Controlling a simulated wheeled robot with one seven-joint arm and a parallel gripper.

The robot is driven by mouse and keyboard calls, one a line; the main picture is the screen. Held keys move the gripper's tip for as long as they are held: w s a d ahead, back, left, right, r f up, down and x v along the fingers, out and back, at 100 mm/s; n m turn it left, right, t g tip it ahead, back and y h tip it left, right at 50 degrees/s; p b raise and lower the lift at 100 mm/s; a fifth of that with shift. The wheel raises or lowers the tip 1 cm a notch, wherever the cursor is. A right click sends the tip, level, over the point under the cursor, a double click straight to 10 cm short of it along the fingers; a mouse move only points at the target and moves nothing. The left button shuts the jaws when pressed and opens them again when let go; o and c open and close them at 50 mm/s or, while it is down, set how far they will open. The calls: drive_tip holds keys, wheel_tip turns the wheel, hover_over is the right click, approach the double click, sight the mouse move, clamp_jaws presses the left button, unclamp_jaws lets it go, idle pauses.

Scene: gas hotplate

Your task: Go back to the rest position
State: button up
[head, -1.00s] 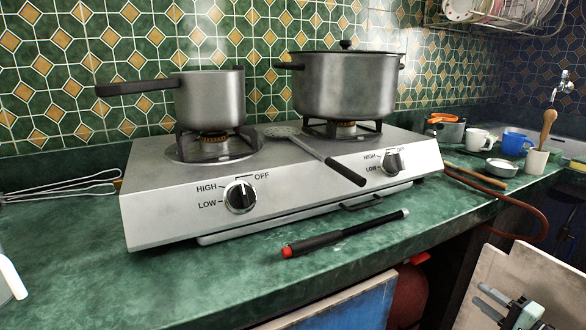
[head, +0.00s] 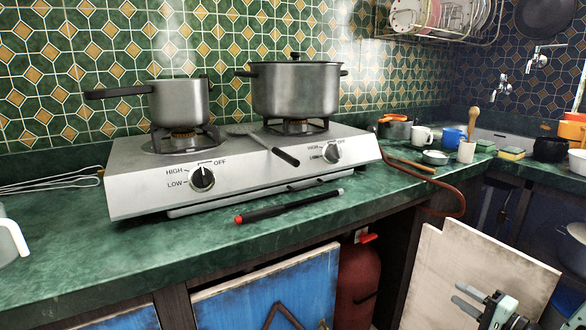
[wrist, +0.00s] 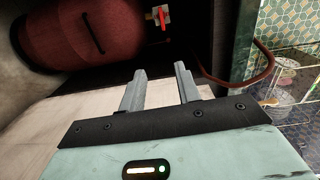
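My gripper (head: 478,300) is at the lower right of the head view, in front of a pale wooden cabinet door. In the wrist view my gripper (wrist: 160,87) shows two grey fingers apart with nothing between them. It is well below and to the right of the hotplate (head: 250,170), touching nothing that I can see. A saucepan (head: 180,103) stands on the left burner and a large pot (head: 295,90) on the right burner. Flames show under both. The left knob (head: 202,178) and the right knob (head: 332,153) are on the front panel.
A red-tipped lighter (head: 288,207) lies on the green counter (head: 60,262). A skimmer (head: 262,140) rests on the hotplate. The open pale door (head: 455,265) stands beside my gripper. A red gas cylinder (head: 357,285) is under the counter; it also shows in the wrist view (wrist: 90,35).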

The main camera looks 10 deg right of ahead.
drive_tip(key=w+a+r+n+g+h, duration=0.1)
drive_tip(key=w+a+r+n+g, duration=0.1)
drive_tip(key=w+a+n+g, duration=0.35)
drive_tip(key=w+a+r+n+g, duration=0.2)
drive_tip(key=w+a+r+n, duration=0.1)
drive_tip(key=a, duration=0.5)
drive_tip(key=s+a+r+n+g+h, duration=0.35)
drive_tip(key=a+r+n, duration=0.2)
drive_tip(key=a, duration=0.65)
drive_tip(key=s+a+r+n+g, duration=0.2)
drive_tip(key=s+a+r+n, duration=0.15)
drive_tip(key=s, duration=0.65)
drive_tip(key=s+a+r+n+g+h, duration=0.1)
drive_tip(key=s+a+r+n+g, duration=0.15)
drive_tip(key=s+a, duration=0.45)
drive_tip(key=s+a+r+n+g, duration=0.15)
drive_tip(key=s+r, duration=0.25)
drive_tip(key=s, duration=0.8)
wheel_tip(320, 180, up, 20)
drive_tip(key=p, duration=2)
drive_tip(key=shift+w+a+r+t+p, duration=0.2)
drive_tip(key=shift+w+a+t+p, duration=0.05)
drive_tip(key=shift+w+t+p, duration=0.1)
